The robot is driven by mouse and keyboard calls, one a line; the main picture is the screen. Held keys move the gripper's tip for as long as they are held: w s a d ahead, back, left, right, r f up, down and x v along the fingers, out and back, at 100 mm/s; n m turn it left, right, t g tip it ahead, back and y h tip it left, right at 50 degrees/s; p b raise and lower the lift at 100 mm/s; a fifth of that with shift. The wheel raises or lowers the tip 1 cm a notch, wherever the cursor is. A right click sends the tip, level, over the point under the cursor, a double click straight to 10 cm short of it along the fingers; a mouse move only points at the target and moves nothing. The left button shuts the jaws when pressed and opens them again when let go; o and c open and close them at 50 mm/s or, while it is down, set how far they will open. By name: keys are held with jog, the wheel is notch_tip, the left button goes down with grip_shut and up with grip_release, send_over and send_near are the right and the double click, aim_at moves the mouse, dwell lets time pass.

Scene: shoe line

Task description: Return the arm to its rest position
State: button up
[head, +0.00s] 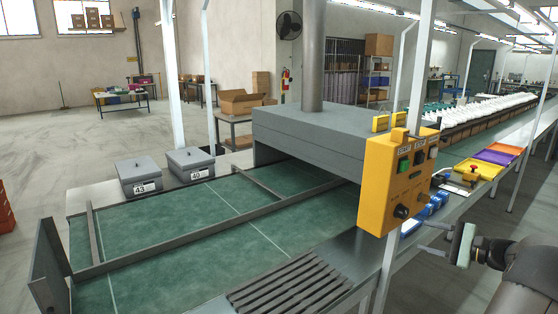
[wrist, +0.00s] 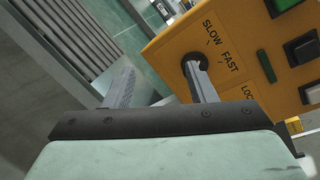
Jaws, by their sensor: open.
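My gripper (head: 428,237) is at the right in the head view, just right of the yellow control box (head: 378,190). Its two fingers point left and stand apart with nothing between them. In the wrist view my gripper (wrist: 160,80) is also open and empty. The yellow control box (wrist: 235,55) fills the upper right there, with the words SLOW and FAST. The right finger overlaps a dark knob on it; I cannot tell whether they touch. My arm comes in from the lower right of the head view.
The green conveyor (head: 180,240) runs under a grey hood (head: 310,130). Two grey lidded boxes (head: 139,176) (head: 191,162) stand on its far edge. A slatted grey rack (head: 290,287) lies at the near side. Orange, purple and yellow trays (head: 496,157) lie beyond the control box. White posts rise nearby.

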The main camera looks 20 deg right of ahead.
jog(key=w+a+f+n+g+y, duration=0.1)
jog(key=w+a+n+g, duration=0.35)
jog(key=a, duration=0.95)
jog(key=w+a+f+n+g+y, duration=0.1)
jog(key=w+a+n+g, duration=0.3)
jog(key=a, duration=1)
jog(key=s+a+f+n+g+h, duration=0.1)
jog(key=s+a+n+g+h, duration=0.3)
jog(key=a, duration=0.6)
jog(key=s+a+f+n+g, duration=0.1)
jog(key=s+a+n+g, duration=0.2)
jog(key=s+a, duration=0.5)
jog(key=s+a+f+n+h, duration=0.2)
jog(key=s+a+n+h, duration=0.1)
jog(key=s+a+n, duration=0.3)
jog(key=shift+s+a+f+t+h, duration=0.3)
jog(key=shift+s+f+t, duration=0.05)
jog(key=shift+s, duration=0.8)
